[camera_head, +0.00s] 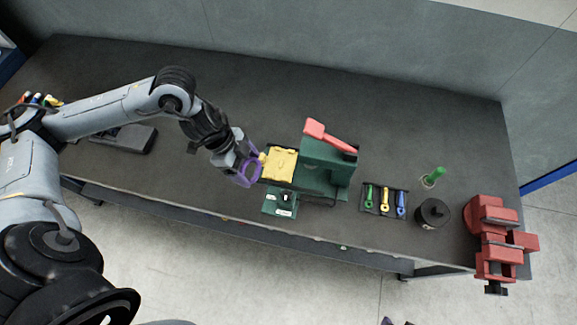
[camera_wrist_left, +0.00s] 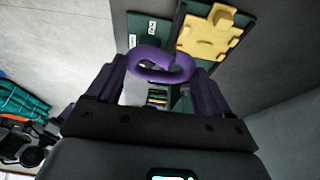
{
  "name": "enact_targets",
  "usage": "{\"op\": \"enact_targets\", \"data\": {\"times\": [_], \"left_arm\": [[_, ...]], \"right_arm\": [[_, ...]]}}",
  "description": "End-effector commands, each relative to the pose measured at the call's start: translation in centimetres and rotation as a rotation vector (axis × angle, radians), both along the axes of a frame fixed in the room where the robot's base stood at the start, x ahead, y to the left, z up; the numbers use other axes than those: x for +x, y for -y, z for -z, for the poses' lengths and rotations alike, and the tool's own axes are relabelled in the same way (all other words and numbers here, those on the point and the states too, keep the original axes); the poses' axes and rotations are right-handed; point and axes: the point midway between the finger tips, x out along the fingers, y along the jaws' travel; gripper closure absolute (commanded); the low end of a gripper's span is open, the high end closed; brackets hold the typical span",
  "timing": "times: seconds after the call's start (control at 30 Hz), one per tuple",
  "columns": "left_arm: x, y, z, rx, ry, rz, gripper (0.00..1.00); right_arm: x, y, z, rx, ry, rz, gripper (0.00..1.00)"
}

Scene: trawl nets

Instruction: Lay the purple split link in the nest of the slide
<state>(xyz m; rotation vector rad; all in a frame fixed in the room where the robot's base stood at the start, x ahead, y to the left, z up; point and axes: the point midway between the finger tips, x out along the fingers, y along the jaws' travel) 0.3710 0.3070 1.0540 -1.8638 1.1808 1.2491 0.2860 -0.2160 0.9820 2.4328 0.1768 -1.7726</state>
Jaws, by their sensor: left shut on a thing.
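The purple split link (camera_head: 249,174) is held in my left gripper (camera_head: 243,170) at the near-left corner of the green press. In the left wrist view the link (camera_wrist_left: 160,65) is a thick purple ring between the two dark purple fingers of my left gripper (camera_wrist_left: 158,88). The yellow slide (camera_head: 280,164) lies on the left part of the green press (camera_head: 325,175), just right of the link. In the left wrist view the yellow slide (camera_wrist_left: 208,33) is beyond the link, up and right, with a stepped outline. Its nest is not clear. My right gripper is out of view.
A red lever (camera_head: 328,136) tops the press. A tray (camera_head: 384,212) of coloured tools, a black round pot (camera_head: 432,213), a green peg (camera_head: 434,176) and a red vise (camera_head: 492,228) stand to the right. The dark bench (camera_head: 230,100) is clear behind the press.

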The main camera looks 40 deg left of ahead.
Motion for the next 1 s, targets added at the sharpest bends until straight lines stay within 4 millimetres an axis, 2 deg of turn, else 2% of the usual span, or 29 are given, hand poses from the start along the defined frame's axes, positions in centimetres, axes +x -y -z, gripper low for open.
{"op": "enact_targets", "data": {"times": [0.1, 0.23, 0.5, 0.7, 1.0], "left_arm": [[0.1, 0.0, 0.7, -0.003, 0.001, -0.002, 0.59], [1.6, 0.2, 1.6, -0.008, 0.003, -0.004, 0.59], [7.0, 0.8, 4.9, -0.006, 0.003, -0.003, 0.59], [10.0, 0.8, 6.7, -0.004, 0.003, -0.001, 0.59], [11.2, 0.9, 7.8, -0.002, 0.001, -0.001, 0.59]], "right_arm": [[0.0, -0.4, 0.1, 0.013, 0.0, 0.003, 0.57], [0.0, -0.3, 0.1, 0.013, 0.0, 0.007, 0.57], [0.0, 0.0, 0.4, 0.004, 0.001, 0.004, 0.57], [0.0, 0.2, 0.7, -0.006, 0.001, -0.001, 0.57], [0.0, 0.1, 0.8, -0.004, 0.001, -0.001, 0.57]]}}
